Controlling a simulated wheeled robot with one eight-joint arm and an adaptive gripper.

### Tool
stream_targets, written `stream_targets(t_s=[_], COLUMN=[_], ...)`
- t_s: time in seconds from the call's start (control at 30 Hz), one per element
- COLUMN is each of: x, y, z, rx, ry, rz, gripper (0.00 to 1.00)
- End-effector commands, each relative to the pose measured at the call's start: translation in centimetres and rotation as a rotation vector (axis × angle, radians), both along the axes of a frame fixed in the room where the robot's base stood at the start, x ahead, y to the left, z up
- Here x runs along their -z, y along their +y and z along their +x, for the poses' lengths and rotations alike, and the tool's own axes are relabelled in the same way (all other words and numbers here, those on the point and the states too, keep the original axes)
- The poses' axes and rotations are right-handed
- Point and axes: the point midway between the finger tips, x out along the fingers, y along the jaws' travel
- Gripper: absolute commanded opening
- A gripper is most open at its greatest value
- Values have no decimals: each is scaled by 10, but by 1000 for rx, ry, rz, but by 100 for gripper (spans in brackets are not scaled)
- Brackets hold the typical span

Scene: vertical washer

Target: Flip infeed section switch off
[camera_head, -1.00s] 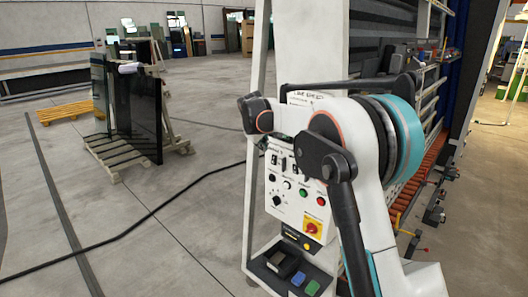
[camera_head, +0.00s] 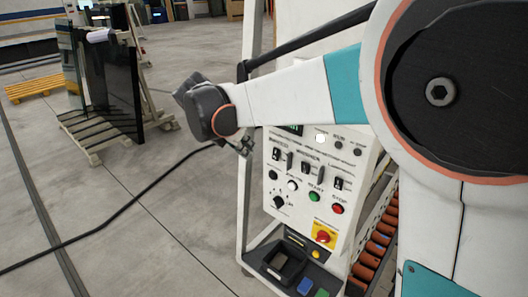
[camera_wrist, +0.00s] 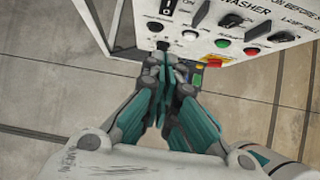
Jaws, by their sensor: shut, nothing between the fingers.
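The white control panel (camera_head: 310,205) carries a row of black rocker switches. The leftmost switch (camera_head: 277,154) is likely the infeed section switch, but its label is too small to read. In the wrist view the leftmost visible rocker switch (camera_wrist: 168,7) is at the top edge, left of one labelled WASHER (camera_wrist: 232,20). My gripper (camera_head: 246,146) is at the panel's left edge, apart from the leftmost switch. In the wrist view my gripper (camera_wrist: 163,60) is shut and empty, its tips below the rocker switches, near a small black knob (camera_wrist: 162,45). Contact there cannot be told.
Below the switches are a green button (camera_head: 313,196), a red button (camera_head: 338,209) and a red-yellow emergency stop (camera_head: 323,237). A shelf with trays (camera_head: 285,262) juts out below. A black cable (camera_head: 130,207) lies on the floor. Open floor is left of the panel.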

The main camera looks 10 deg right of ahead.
Motion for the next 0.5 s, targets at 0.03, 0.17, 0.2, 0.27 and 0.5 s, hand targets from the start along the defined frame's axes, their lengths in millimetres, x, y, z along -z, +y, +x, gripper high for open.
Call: stream_targets(t_s=[0.03, 0.17, 0.2, 0.27, 0.5], x=[0, 0, 0, 0, 5], y=[0, 0, 0, 0, -3], z=[-3, -4, -4, -4, -1], rx=[-10, -18, -18, -17, -14], ry=[7, 14, 14, 13, 12], rz=[-8, -13, -12, -12, -11], gripper=[0, 0, 0, 0, 0])
